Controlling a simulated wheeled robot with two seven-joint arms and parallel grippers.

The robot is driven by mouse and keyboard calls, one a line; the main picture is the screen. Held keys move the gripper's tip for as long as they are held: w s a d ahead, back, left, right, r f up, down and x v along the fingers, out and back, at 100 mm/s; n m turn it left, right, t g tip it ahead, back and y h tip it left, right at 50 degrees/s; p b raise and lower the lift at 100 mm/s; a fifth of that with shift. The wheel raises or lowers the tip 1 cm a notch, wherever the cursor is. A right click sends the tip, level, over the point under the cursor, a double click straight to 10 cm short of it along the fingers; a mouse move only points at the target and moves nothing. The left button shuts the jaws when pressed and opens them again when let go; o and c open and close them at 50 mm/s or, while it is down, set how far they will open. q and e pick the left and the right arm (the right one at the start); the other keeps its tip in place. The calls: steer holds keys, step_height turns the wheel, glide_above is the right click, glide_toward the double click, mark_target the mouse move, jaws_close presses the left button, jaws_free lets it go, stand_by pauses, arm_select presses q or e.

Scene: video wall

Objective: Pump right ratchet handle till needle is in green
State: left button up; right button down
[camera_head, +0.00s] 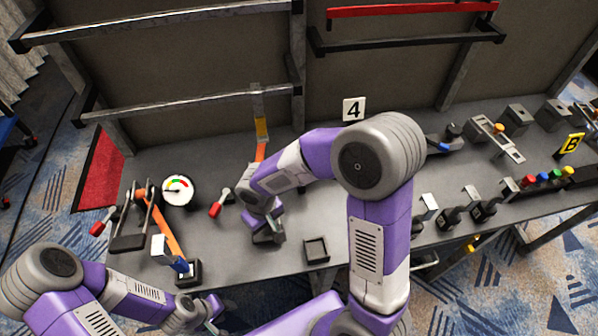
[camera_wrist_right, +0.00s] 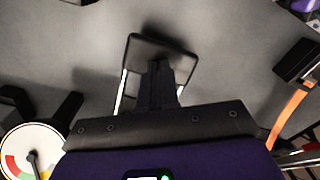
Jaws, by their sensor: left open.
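The round white gauge (camera_head: 177,190) stands at the left of the bench. It has coloured arcs and a dark needle; it is partly cut off in the right wrist view (camera_wrist_right: 32,152), and I cannot tell the exact reading. One ratchet has an orange lever (camera_head: 168,235) with a blue grip. Another orange lever with a yellow grip (camera_head: 262,128) stands upright behind my right arm, its lower part hidden. My right gripper (camera_head: 268,232) points down low over the bench by a dark square piece (camera_wrist_right: 160,50); its finger gap is unclear. My left gripper (camera_head: 212,312) is open and empty by the front edge.
A "4" sign (camera_head: 353,109) stands behind. Switches and coloured buttons (camera_head: 543,177) fill the right.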

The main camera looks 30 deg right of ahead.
steer(key=shift+f, duration=0.55)
step_height(320, 180, up, 10)
steer(key=p, duration=0.7)
steer(key=shift+r+p, duration=0.15)
steer(key=shift+p, duration=0.2)
